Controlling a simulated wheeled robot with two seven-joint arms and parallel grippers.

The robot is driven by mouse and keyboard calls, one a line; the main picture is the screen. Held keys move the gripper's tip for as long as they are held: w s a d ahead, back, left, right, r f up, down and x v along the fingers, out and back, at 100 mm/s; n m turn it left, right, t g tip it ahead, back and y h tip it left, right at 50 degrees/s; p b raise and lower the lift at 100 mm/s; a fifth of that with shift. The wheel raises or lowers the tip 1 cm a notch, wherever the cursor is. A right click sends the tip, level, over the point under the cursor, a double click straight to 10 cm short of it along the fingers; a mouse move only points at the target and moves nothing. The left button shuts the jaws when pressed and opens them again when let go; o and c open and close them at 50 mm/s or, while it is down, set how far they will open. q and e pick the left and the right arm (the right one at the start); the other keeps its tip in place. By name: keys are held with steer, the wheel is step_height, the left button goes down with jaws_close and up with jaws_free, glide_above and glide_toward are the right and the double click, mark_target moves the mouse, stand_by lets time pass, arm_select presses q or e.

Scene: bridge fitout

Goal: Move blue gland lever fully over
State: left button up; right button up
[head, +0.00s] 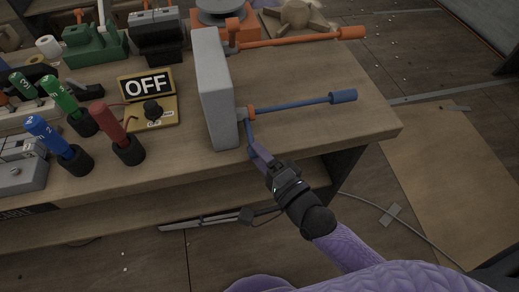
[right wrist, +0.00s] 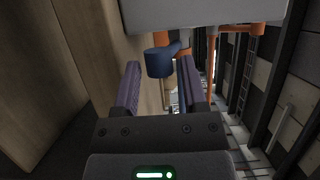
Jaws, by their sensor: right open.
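The blue gland lever (head: 300,104) sticks out to the right from a grey block (head: 216,90) on the bench, with a thick blue end and an orange collar near the block. My left gripper is out of view.
An orange lever (head: 295,40) sticks out from the block farther back. The bench's right edge and open floor lie right of my gripper.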

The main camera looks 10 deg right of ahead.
steer(key=shift+x, duration=1.1)
jaws_close()
steer(key=shift+s+f, duration=0.1)
steer(key=shift+f, duration=0.1)
stand_by(0.4)
